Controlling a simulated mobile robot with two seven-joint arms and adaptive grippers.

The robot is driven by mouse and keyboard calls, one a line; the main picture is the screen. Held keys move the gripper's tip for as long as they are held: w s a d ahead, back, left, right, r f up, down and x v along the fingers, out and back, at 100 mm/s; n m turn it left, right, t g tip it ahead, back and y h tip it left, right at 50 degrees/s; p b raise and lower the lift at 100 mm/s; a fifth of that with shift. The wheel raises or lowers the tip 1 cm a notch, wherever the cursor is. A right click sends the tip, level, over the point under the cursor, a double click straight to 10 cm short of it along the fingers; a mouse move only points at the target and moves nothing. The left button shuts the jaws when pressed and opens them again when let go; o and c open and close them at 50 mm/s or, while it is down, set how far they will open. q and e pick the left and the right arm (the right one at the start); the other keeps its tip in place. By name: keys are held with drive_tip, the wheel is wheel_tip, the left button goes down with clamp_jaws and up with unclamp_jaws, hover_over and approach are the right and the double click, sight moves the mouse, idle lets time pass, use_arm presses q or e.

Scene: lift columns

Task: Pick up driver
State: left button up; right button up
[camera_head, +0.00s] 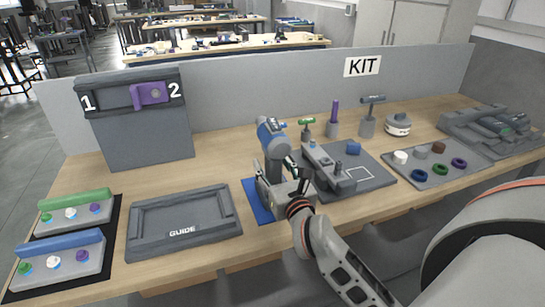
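The driver (272,138), a grey and blue power tool, stands roughly upright near the middle of the table, above a blue mat (249,203). My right gripper (283,176) is at the driver's lower part, with its arm coming in from the lower right. Its fingers are partly hidden against the driver. I cannot tell whether they are closed on the handle or only around it. The driver's base is mostly hidden by the gripper. My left gripper is not in view.
A grey GUIDE tray (183,249) lies left of the driver. A grey fixture board (374,184) stands close on its right. Upright tools, including a purple-handled one (334,112), stand behind the board. A panel marked KIT (270,86) bounds the back.

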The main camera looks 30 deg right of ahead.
clamp_jaws()
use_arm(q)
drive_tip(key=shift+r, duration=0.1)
use_arm(e)
drive_tip(key=shift+r, duration=0.15)
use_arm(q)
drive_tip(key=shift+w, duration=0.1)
use_arm(e)
drive_tip(key=shift+r, duration=0.1)
